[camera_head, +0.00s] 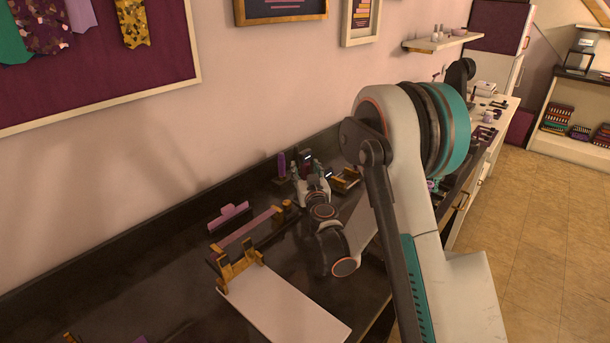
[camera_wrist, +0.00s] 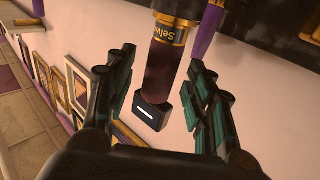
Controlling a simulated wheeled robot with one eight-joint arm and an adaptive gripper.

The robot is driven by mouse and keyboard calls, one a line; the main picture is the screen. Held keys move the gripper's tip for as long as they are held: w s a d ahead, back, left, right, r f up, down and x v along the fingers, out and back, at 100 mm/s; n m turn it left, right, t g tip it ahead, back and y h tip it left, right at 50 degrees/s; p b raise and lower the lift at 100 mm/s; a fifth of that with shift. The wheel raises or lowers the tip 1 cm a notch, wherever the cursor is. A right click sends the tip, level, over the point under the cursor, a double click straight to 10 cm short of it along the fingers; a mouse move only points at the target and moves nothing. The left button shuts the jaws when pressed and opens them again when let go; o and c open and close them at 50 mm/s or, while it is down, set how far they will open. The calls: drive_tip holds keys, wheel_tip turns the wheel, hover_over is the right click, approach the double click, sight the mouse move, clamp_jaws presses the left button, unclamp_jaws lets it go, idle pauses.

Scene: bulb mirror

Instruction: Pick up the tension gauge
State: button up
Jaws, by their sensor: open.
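The likely tension gauge (camera_wrist: 160,68) is a dark upright device with a gold lettered band and a small black head with a white lit bar. In the wrist view it lies between the two fingers of my gripper (camera_wrist: 164,62), with visible gaps on both sides. My gripper is open. In the head view my gripper (camera_head: 307,168) is low over the dark counter, at a cluster of small items. A dark item with a small lit display (camera_head: 306,156) stands there, probably the same gauge, partly hidden by my gripper.
A purple upright item (camera_wrist: 208,32) is close beside the gauge; a purple item (camera_head: 281,164) also stands left of my gripper in the head view. A gold-framed tray (camera_head: 346,179) is to the right. A white board with gold clamps (camera_head: 285,306) lies in front. The wall is close behind.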

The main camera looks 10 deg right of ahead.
drive_tip(key=shift+w, duration=0.6)
drive_tip(key=shift+r, duration=0.1)
clamp_jaws()
drive_tip(key=shift+r, duration=0.15)
wheel_tip(320, 180, up, 20)
drive_tip(key=p, duration=0.7)
